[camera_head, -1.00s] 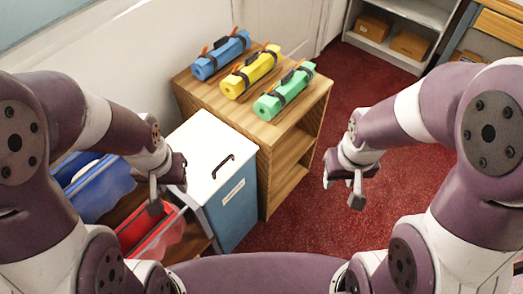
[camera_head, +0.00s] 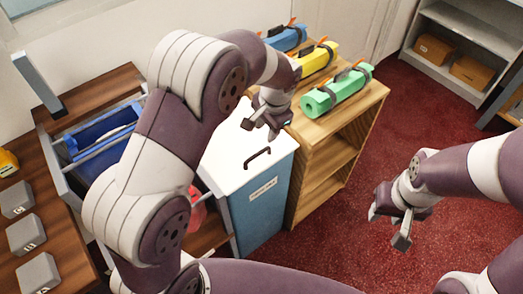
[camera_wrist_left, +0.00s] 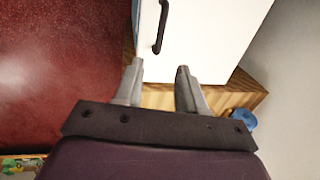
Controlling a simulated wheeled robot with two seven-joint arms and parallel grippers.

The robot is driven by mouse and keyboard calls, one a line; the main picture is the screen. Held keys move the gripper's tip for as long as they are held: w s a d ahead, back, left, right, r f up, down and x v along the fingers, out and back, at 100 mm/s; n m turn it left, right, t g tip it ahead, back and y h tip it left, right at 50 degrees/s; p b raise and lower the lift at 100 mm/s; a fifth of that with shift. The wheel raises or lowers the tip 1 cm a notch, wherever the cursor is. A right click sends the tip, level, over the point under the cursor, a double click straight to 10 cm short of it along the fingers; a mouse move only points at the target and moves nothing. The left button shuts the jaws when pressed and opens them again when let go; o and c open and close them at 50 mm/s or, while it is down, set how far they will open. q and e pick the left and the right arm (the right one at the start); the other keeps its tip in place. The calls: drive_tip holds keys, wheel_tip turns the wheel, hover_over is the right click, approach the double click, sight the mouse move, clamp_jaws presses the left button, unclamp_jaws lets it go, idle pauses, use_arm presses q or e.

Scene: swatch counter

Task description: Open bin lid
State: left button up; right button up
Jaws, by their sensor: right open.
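The bin (camera_head: 260,212) is blue-grey with a label on its front. Its white lid (camera_head: 228,165) is shut and has a black bar handle (camera_head: 257,157). The lid (camera_wrist_left: 205,38) and handle (camera_wrist_left: 161,28) also show at the top of the left wrist view. My left gripper (camera_head: 262,130) is above the lid's far side, by the wooden shelf. In the left wrist view its two fingers (camera_wrist_left: 159,70) are apart with nothing between them, and the handle is beyond the tips, not gripped. My right gripper (camera_head: 388,226) is open and empty over the red floor at the right.
A wooden shelf (camera_head: 345,125) stands beside the bin with blue, yellow and green rolls (camera_head: 337,90) on top. Left of the bin are a blue tray (camera_head: 103,132) and a counter with several grey blocks (camera_head: 26,234). The red floor at right is open.

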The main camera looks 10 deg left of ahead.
sight(260, 152)
use_arm(q)
drive_tip(key=f, duration=0.3)
drive_tip(key=w+a+f, duration=0.1)
drive_tip(key=f, duration=0.7)
drive_tip(key=shift+w+a+f, duration=0.15)
drive_tip(key=shift+a+f, duration=0.05)
drive_tip(key=shift+a, duration=0.2)
clamp_jaws()
